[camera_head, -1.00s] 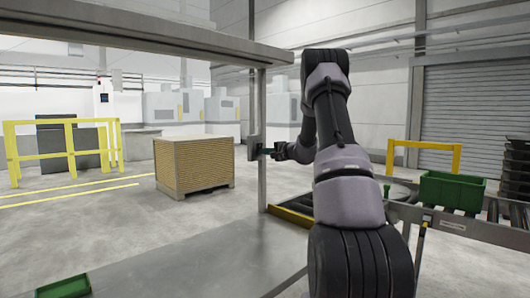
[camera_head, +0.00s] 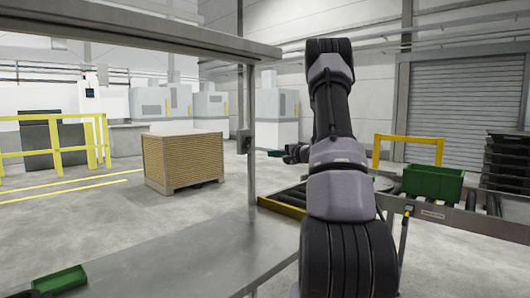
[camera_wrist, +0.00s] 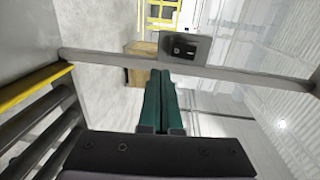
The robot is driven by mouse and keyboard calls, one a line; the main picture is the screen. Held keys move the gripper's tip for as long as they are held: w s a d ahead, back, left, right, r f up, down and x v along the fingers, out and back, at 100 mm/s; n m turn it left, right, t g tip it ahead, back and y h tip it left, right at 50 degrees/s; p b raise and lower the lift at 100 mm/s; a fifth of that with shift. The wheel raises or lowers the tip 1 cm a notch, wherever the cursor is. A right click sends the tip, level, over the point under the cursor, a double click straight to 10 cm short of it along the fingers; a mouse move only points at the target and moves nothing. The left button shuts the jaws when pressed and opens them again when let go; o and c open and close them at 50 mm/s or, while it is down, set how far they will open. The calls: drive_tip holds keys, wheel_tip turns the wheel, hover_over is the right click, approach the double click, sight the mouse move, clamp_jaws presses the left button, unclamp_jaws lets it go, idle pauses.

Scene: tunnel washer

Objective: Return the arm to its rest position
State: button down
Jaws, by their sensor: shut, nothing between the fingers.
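My arm stretches forward over the right half of the head view. My gripper (camera_head: 272,152) is at its far end, small in that view, just right of the grey upright post (camera_head: 247,180). In the wrist view my gripper (camera_wrist: 161,76) shows two green fingers pressed together with nothing between them. The post (camera_wrist: 110,60) crosses beyond the fingertips there. A grey switch box (camera_wrist: 185,48) is mounted on the post close past the tips; I cannot tell the exact gap.
A roller conveyor (camera_head: 450,218) with a green crate (camera_head: 433,183) lies to the right, with a yellow rail (camera_head: 408,138) behind it. A bench top (camera_head: 190,255) fills the front, with a green tray (camera_head: 60,280). A wooden box (camera_head: 183,160) stands on the floor beyond.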

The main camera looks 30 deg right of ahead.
drive_tip(key=shift+s+d+f, duration=0.2)
drive_tip(key=shift+s+d, duration=0.05)
drive_tip(key=shift+s, duration=0.5)
drive_tip(key=s+a+r+n+g+y, duration=0.1)
drive_tip(key=s+a+r+n+g, duration=0.15)
drive_tip(key=s+a, duration=0.4)
drive_tip(key=s+a+r+n+g+y, duration=0.1)
drive_tip(key=s+a+r+n+g, duration=0.2)
drive_tip(key=a, duration=0.7)
drive_tip(key=s+a+r+n+g+y, duration=0.1)
drive_tip(key=s+a+r+g, duration=0.2)
drive_tip(key=s+a+r, duration=0.35)
drive_tip(key=s+a+n+h, duration=0.1)
drive_tip(key=s+a+h, duration=0.1)
drive_tip(key=s, duration=1)
drive_tip(key=s+a+f+n+h, duration=0.1)
drive_tip(key=s+h, duration=0.3)
drive_tip(key=s, duration=0.7)
drive_tip(key=shift+s+a+f+n+h, duration=0.2)
drive_tip(key=shift+s+a+n+h, duration=0.2)
drive_tip(key=shift+a+n, duration=0.4)
drive_tip(key=shift+a, duration=0.1)
